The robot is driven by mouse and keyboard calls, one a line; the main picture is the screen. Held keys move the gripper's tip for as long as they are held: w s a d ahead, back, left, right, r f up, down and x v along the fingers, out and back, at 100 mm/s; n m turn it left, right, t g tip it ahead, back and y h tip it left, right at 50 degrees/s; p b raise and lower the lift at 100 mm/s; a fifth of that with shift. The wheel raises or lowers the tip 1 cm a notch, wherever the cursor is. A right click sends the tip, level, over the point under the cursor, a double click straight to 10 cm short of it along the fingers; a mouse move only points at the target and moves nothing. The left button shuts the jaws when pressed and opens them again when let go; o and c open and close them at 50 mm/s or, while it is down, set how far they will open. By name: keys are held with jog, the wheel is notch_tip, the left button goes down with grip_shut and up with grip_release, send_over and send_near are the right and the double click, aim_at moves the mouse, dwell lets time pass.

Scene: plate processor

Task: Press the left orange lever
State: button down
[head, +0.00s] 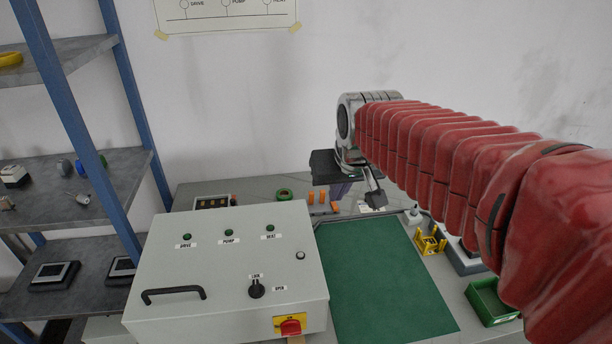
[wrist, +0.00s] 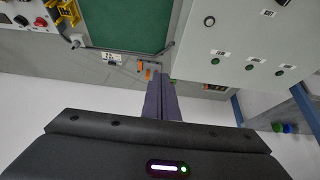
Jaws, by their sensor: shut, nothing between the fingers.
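Small orange levers stand on the grey bench behind the green mat in the head view. The leftmost orange lever (head: 311,198) is left of my gripper, with another orange piece (head: 322,197) beside it and a lower one (head: 334,207) near the fingertips. My gripper (head: 337,198) is shut and empty, pointing down over the bench just right of these pieces. In the wrist view, my gripper (wrist: 158,76) has its purple fingers together, with orange pieces (wrist: 140,66) just left of the tips. The fingers may hide part of the levers there; contact cannot be told.
A grey control box (head: 225,265) with a black handle and red switch stands front left. A green mat (head: 385,285) lies right of it. A green ring (head: 284,195) is left of the levers. A yellow rack (head: 430,240) and green bin (head: 490,302) are at right.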

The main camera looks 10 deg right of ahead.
jog(key=w+f, duration=0.3)
jog(key=w, duration=1.2)
send_over(311, 192)
notch_tip(311, 192, down, 9)
jog(key=shift+s+r, duration=0.2)
jog(key=shift+s, duration=0.15)
jog(key=shift+d, duration=0.1)
jog(key=shift+w+f, duration=0.2)
jog(key=shift+f, duration=1.35)
jog(key=shift+w+f, duration=0.25)
jog(key=shift+f, duration=1.3)
jog(key=shift+w+f, duration=0.2)
jog(key=shift+f, duration=1.35)
